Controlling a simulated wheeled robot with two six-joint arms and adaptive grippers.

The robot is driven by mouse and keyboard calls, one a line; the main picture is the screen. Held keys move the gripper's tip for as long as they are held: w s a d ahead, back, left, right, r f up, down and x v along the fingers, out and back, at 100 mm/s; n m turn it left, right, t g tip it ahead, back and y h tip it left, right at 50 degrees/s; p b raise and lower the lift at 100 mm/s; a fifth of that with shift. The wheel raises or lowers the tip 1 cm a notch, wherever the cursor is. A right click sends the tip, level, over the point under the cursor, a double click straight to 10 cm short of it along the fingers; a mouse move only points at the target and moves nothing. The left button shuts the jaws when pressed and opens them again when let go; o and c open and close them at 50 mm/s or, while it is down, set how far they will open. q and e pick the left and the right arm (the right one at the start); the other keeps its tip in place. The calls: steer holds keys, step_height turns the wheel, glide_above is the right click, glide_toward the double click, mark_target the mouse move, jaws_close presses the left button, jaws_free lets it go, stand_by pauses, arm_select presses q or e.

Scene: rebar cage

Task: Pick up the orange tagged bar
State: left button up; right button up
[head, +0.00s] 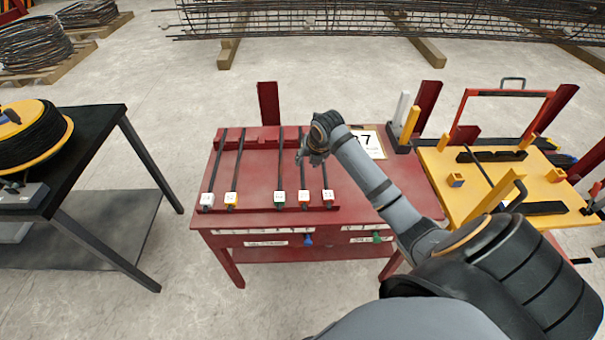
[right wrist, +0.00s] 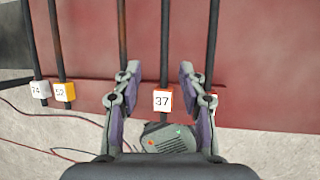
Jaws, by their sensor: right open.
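The orange tagged bar (right wrist: 165,45) is a thin dark bar with an orange-edged tag (right wrist: 162,100) reading 37. In the head view its tag (head: 304,196) is fourth from the left on the red table's front edge. My right gripper (head: 312,157) is over the upper part of the bars. In the right wrist view my right gripper (right wrist: 159,74) is open, with the orange tagged bar showing between its fingers; I see no grip on it. The fingers partly hide the neighbouring bars and tags. My left gripper is not in view.
The red table (head: 257,165) also bears bars with white (head: 207,199), yellow (head: 232,198), green (head: 279,197) and red (head: 327,195) tags close by. A yellow fixture table (head: 440,185) stands right. A black table (head: 95,130) with a wire spool (head: 30,140) stands left.

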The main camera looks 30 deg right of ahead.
glide_above(303, 173)
steer(key=s, duration=0.2)
steer(key=f, duration=0.2)
steer(key=a+f, duration=0.1)
steer(key=f, duration=0.1)
steer(key=shift+s+f, duration=0.1)
steer(key=shift+f, duration=0.25)
steer(key=shift+s+d+p+x, duration=0.1)
steer(key=shift+p+x, duration=0.05)
steer(key=shift+x, duration=0.75)
steer(key=shift+s+d+p+x, duration=0.1)
steer(key=shift+d+p+x, duration=0.05)
steer(key=shift+x, duration=0.75)
steer(key=shift+s+d+p+x, duration=0.1)
steer(key=shift+p+x, duration=0.05)
steer(key=shift+x, duration=0.7)
jaws_close()
steer(key=shift+w, duration=0.1)
